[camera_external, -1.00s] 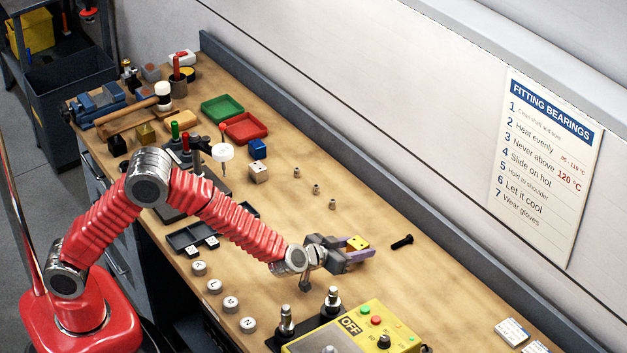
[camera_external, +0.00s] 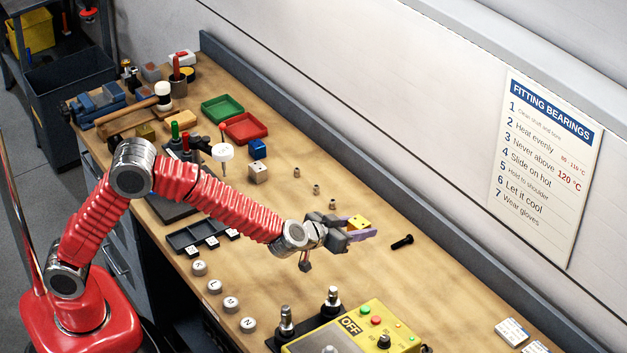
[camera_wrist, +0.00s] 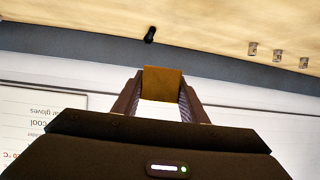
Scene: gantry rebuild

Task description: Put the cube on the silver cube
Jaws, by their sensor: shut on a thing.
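A yellow cube (camera_external: 359,222) with dark dots on its top is held between the purple-grey fingers of my gripper (camera_external: 360,229), above the right middle of the bench. In the wrist view the cube (camera_wrist: 162,84) shows as a brown-gold face between the two fingertips. A pale silver cube (camera_external: 258,172) with small dark dots stands on the bench, left of my gripper and farther up the picture, in front of the blue cube (camera_external: 257,149). My gripper is well apart from it. The silver cube is not in the wrist view.
Several small bushings (camera_external: 316,189) stand between the silver cube and my gripper. A black bolt (camera_external: 402,242) lies to the right. A white round-topped piece (camera_external: 222,153) stands left of the silver cube. Red (camera_external: 245,127) and green trays lie behind. A yellow control box (camera_external: 352,330) is at the front.

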